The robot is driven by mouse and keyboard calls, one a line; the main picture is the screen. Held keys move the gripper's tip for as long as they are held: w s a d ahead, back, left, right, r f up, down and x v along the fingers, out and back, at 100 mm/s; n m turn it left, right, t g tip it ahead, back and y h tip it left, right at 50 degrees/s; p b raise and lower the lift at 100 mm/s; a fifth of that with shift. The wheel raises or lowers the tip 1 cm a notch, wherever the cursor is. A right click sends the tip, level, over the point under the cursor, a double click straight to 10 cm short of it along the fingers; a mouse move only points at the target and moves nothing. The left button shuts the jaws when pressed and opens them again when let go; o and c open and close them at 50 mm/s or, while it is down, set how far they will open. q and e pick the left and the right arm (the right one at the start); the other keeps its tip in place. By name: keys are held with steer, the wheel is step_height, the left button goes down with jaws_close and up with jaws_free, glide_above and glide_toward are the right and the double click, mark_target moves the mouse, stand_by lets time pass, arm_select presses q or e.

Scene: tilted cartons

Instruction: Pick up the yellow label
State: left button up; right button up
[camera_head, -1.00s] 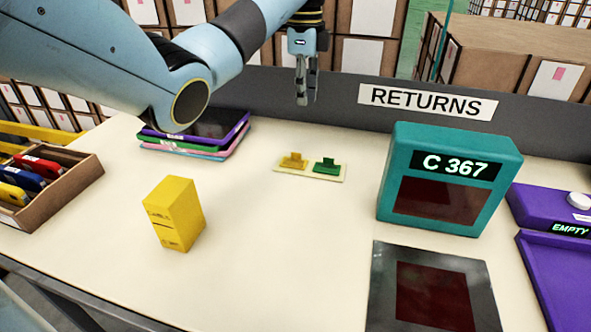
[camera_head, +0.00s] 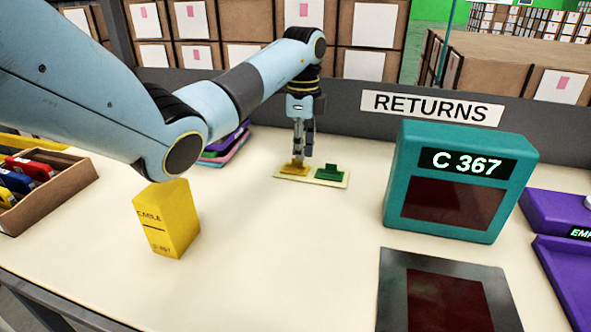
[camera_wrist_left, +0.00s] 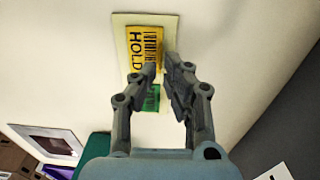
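The yellow label (camera_head: 292,169) lies at the left of a cream backing card (camera_head: 341,183), beside a green label (camera_head: 330,172). In the left wrist view the yellow label (camera_wrist_left: 143,48) shows a barcode and the word HOLD. My left gripper (camera_head: 302,157) points down at the yellow label, its tips over or very close to it. In the left wrist view the fingers (camera_wrist_left: 162,66) have a narrow gap between them, at the label's edge and partly over the green label (camera_wrist_left: 152,98). Whether they touch the yellow label is unclear. My right gripper is not in view.
A yellow carton (camera_head: 167,220) stands tilted at the front left. A teal C 367 unit (camera_head: 452,222) and a dark pad (camera_head: 395,290) are at the right. Tablets (camera_head: 225,152) lie behind my left arm. The table between carton and card is clear.

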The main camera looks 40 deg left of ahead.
arm_select(q)
step_height(320, 180, down, 2)
steer(key=shift+f, duration=0.1)
steer(key=shift+c, duration=0.2)
jaws_close()
steer(key=shift+r, duration=0.25)
